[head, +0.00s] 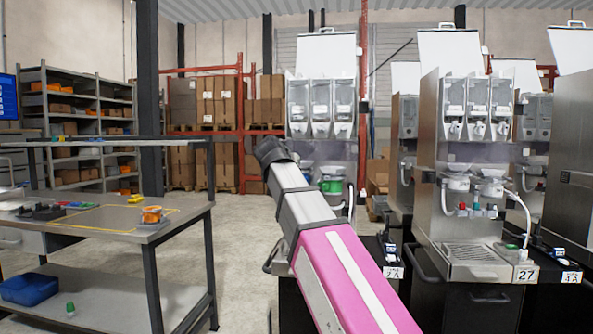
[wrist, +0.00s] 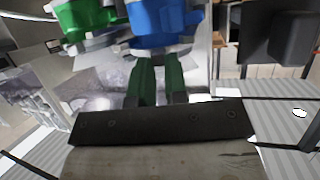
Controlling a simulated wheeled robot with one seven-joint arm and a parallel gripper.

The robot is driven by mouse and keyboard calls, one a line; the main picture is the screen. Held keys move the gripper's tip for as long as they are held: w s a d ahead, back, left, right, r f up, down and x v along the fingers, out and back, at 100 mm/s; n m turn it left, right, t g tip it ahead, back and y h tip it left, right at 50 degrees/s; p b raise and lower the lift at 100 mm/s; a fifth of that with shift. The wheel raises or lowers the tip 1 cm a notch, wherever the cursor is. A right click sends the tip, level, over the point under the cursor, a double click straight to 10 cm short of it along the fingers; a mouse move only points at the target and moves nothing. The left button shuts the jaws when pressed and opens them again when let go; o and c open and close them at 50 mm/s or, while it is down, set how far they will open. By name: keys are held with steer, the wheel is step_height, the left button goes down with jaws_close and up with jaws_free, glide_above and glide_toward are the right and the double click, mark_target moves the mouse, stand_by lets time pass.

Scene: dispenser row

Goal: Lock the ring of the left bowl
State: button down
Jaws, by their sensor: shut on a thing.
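In the wrist view, which looks upside down, my gripper (wrist: 160,58) has its two dark green fingers close together, their tips at a blue ring (wrist: 160,22). It is shut on this blue ring. A green ring (wrist: 84,20) is beside it in the wrist view. In the head view the green ring (head: 331,186) sits under the right bowl (head: 331,171) of the dispenser (head: 322,85) straight ahead. The left bowl of that dispenser is mostly hidden behind my arm, as are my gripper and the blue ring there. I cannot tell how far the ring is turned.
A second dispenser (head: 466,150), with plate 27, stands to the right, with others behind it. A steel workbench (head: 110,215) with an orange item (head: 151,214) is on the left. Shelves (head: 85,125) and boxes line the back. The floor between bench and dispensers is clear.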

steer(key=shift+w+a+m+g+h, duration=0.3)
steer(key=shift+a+m+g+h, duration=0.25)
steer(key=shift+m+h, duration=0.35)
steer(key=c, duration=1.1)
jaws_free()
steer(key=v, duration=1)
steer(key=shift+s+a+r, duration=0.15)
steer(key=shift+s+a, duration=0.05)
steer(key=shift+s, duration=0.15)
